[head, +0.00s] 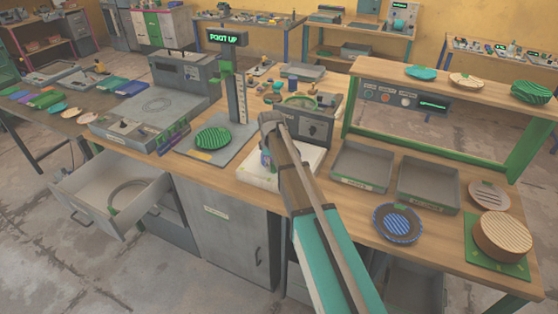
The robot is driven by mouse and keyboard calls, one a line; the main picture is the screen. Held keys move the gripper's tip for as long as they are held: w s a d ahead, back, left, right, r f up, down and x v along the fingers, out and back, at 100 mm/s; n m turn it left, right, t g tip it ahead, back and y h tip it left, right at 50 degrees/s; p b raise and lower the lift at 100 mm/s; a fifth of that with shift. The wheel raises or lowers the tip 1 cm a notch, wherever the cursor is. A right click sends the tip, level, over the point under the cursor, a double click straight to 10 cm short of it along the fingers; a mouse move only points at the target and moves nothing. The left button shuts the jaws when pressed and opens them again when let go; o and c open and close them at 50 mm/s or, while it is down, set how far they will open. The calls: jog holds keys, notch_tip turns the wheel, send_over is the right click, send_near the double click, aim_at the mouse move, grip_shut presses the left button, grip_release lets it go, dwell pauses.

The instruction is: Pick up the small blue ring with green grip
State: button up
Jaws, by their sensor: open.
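A round blue piece (399,222) with a small green part at its back edge lies on the bench's front right, in front of two grey trays. It is the clearest blue and green match, but I cannot tell for sure that it is a ring with a grip. Another small blue and purple item (265,160) with some green sits on a white tray, partly behind my arm. My arm rises from the bottom middle and folds over the bench. The gripper does not show, so its relation to these things is hidden.
Two empty grey trays (362,168) stand beside my arm. A brown ribbed cylinder (503,236) on a green mat stands at right. A green striped disc (212,138) lies on a grey plate by an upright scale.

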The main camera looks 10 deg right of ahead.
grip_shut()
jog(key=shift+r, duration=0.15)
dwell(0.4)
notch_tip(320, 180, up, 3)
jog(key=p, duration=0.3)
jog(key=s+r+p, duration=0.9)
jog(key=s+p, duration=0.1)
jog(key=s, duration=0.4)
jog(key=shift+d+r, duration=0.35)
jog(key=shift+d, duration=0.05)
